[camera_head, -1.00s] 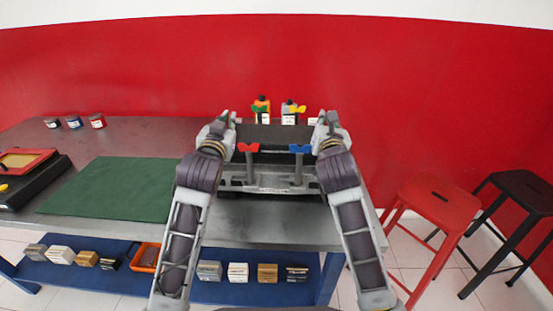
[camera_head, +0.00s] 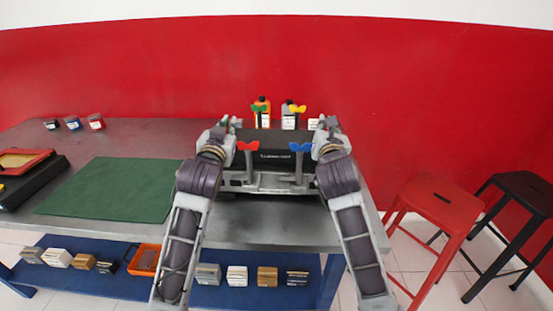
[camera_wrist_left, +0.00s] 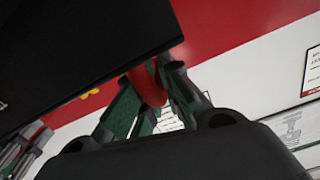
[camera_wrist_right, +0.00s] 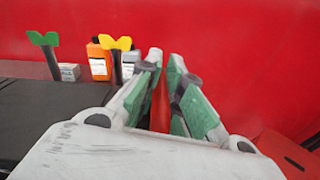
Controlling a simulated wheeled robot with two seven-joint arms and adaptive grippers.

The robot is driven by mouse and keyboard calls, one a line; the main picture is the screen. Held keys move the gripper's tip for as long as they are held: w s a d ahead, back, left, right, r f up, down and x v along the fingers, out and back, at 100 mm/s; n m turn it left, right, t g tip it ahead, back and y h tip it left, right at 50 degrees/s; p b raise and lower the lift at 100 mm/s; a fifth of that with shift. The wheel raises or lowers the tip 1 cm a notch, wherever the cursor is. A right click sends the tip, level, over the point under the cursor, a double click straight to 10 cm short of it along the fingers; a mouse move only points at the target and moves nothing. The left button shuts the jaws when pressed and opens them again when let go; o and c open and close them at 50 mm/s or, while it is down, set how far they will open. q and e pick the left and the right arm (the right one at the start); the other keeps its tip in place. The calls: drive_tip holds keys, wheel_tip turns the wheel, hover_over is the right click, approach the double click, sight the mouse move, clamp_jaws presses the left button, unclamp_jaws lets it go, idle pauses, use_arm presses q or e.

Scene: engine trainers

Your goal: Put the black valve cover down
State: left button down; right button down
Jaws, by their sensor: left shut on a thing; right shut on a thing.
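The black valve cover (camera_head: 275,155) lies between my two grippers in the head view, on or just above the grey engine block (camera_head: 270,183). Pale lettering shows on it. Whether it touches the block is unclear. It fills the upper left of the left wrist view (camera_wrist_left: 75,50) and the left edge of the right wrist view (camera_wrist_right: 45,115). My left gripper (camera_wrist_left: 157,78) is shut on a red grip at the cover's left end. My right gripper (camera_wrist_right: 165,62) is shut on a red grip at its right end. The finger contacts are partly hidden in the head view.
Red (camera_head: 248,147) and blue (camera_head: 301,148) wing-topped posts stand in front of the cover. Green (camera_head: 259,109) and yellow (camera_head: 297,109) ones stand behind, near an orange bottle (camera_head: 263,101). A clear green mat (camera_head: 110,190) lies left on the bench. Stools stand right.

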use_arm(q)
drive_tip(key=shift+a+f+b, duration=0.2)
drive_tip(key=shift+f+b, duration=0.15)
use_arm(e)
drive_tip(key=shift+d+f, duration=0.3)
drive_tip(key=shift+f, duration=0.05)
use_arm(q)
drive_tip(key=c, duration=1.6)
unclamp_jaws()
drive_tip(key=shift+c, duration=0.2)
use_arm(e)
drive_tip(key=c, duration=1.6)
unclamp_jaws()
use_arm(q)
drive_tip(key=shift+o, duration=0.2)
drive_tip(key=shift+s+d, duration=0.2)
drive_tip(key=shift+s, duration=0.55)
use_arm(e)
drive_tip(key=shift+a, duration=0.15)
use_arm(q)
drive_tip(key=s, duration=0.6)
drive_tip(key=shift+s+a, duration=0.25)
drive_tip(key=shift+a, duration=0.1)
use_arm(e)
drive_tip(key=shift+a, duration=0.1)
use_arm(q)
drive_tip(key=shift+f, duration=0.1)
use_arm(e)
drive_tip(key=shift+s, duration=0.2)
